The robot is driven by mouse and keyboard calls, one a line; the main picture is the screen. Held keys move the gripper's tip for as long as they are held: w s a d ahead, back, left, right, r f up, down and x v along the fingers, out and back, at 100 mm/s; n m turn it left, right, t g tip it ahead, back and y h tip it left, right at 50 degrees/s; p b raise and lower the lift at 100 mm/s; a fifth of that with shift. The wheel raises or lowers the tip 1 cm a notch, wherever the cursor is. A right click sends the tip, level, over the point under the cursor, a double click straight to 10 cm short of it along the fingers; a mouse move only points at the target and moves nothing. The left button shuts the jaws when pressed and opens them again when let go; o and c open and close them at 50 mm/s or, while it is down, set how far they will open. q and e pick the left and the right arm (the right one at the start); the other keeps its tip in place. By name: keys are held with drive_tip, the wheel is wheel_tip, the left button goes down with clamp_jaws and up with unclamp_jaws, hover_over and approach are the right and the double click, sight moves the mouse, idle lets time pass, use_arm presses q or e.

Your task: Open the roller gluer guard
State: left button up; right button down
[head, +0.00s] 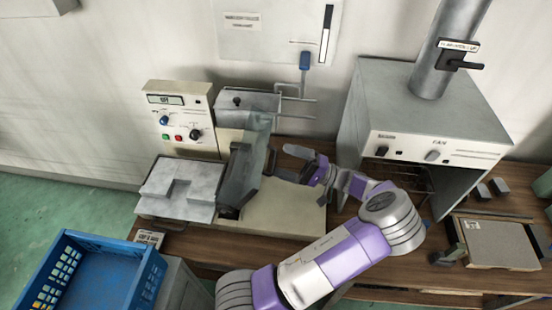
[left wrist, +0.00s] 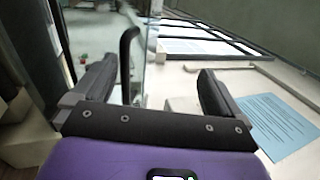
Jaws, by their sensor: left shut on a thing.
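The roller gluer (head: 290,205) is a cream machine on the wooden bench in the head view. Its guard (head: 247,165) is a grey, partly see-through panel standing steeply over the machine's middle. My left gripper (head: 288,164) is at the right side of the guard, and its fingers also show in the left wrist view (left wrist: 152,88). A black bar handle (left wrist: 128,62) stands between these fingers, beside a clear pane. My right gripper is not in view.
A control box (head: 180,118) with knobs stands behind left, and a grey tray plate (head: 182,190) lies left of the guard. A fan hood (head: 425,115) stands to the right. A blue crate (head: 140,285) is at the lower left. A panel fixture (head: 497,243) lies at the right.

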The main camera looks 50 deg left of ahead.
use_arm(q)
drive_tip(key=w+d, duration=0.2)
drive_tip(key=w, duration=0.1)
drive_tip(key=shift+d, duration=0.2)
drive_tip(key=c, duration=0.7)
drive_tip(key=shift+s+f, duration=0.15)
drive_tip(key=shift+s, duration=0.05)
drive_tip(key=shift+c, duration=0.2)
